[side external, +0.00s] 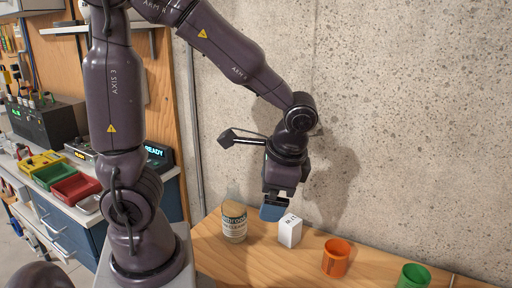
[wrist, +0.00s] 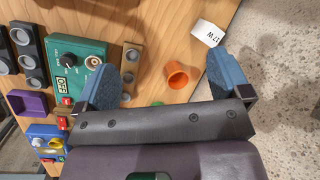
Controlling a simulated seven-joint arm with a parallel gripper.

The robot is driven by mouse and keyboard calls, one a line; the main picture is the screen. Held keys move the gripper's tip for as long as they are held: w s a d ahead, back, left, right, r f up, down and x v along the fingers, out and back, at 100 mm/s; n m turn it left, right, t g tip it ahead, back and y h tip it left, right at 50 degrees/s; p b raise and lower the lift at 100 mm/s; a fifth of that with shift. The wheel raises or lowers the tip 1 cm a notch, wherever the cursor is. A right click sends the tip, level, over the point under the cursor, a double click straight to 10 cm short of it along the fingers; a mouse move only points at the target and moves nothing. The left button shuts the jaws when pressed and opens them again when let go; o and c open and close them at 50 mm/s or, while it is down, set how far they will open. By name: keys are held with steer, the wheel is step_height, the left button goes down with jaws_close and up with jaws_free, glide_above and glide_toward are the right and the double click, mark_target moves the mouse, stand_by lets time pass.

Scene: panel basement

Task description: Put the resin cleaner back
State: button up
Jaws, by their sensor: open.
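A pale can with a tan top (side external: 234,222) stands upright at the left end of the wooden bench. It has a printed label too small to read fully, and it looks like the resin cleaner. It does not show in the wrist view. My gripper (side external: 272,210) hangs above the bench, right of the can and apart from it, near a small white box (side external: 290,232). In the wrist view my gripper (wrist: 165,77) has its two blue fingers spread wide with nothing held between them.
An orange cup (side external: 335,258) and a green cup (side external: 413,276) stand right of the white box. The wrist view shows a green control box (wrist: 75,62), a purple bin (wrist: 27,103) and a strip with sockets (wrist: 131,70). A concrete wall (side external: 400,120) rises behind the bench.

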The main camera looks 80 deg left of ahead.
steer(key=s+d+r+n+t+h, duration=0.1)
steer(key=s+r+t, duration=0.1)
steer(key=r, duration=0.3)
steer(key=s+d+r+n+t+h, duration=0.1)
steer(key=r+n+t+h, duration=0.1)
steer(key=r+t, duration=0.3)
steer(key=shift+s+d+r, duration=0.15)
steer(key=shift+s+d, duration=0.2)
steer(key=shift+d, duration=0.05)
